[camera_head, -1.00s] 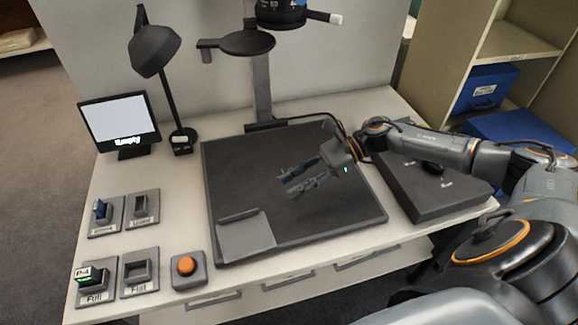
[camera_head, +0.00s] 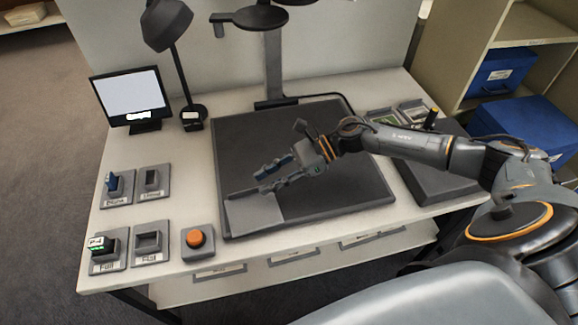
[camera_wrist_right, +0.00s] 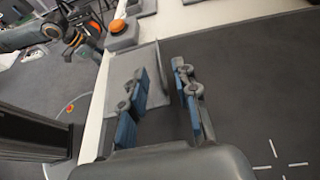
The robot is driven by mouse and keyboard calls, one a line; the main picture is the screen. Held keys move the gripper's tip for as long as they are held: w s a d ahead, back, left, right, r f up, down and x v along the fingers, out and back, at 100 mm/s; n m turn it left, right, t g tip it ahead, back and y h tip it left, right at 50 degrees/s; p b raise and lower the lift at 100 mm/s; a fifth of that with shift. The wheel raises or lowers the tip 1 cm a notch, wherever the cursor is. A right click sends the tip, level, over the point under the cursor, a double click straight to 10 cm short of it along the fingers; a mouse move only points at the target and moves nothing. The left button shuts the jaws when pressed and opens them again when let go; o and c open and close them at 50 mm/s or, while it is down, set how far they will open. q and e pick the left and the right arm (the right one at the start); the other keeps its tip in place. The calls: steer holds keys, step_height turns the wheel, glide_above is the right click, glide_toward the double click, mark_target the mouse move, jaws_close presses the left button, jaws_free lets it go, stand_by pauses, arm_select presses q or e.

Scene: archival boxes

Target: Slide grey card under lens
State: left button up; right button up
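The grey card (camera_head: 257,212) lies at the front left corner of the dark baseboard (camera_head: 340,200). A thin raised lip (camera_wrist_right: 161,68) stands along one edge of it. My right gripper (camera_head: 262,180) is open just above the card's far edge. In the right wrist view its fingers (camera_wrist_right: 160,90) are apart, with the lip ahead between them; I see no contact. The lens is not clearly visible; a dark round disc (camera_head: 262,18) juts from the column above the baseboard. My left gripper (camera_wrist_right: 84,35) seems to show at the wrist view's upper left, too small to read.
An orange button (camera_head: 195,238) and several small labelled holders (camera_head: 148,243) stand left of the baseboard. A monitor (camera_head: 127,97) and a lamp (camera_head: 168,25) are behind them. White cross marks (camera_wrist_right: 280,165) lie on the baseboard. The baseboard's middle is clear.

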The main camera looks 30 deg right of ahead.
mark_target(254, 189)
steer(key=shift+x, duration=2.15)
jaws_close()
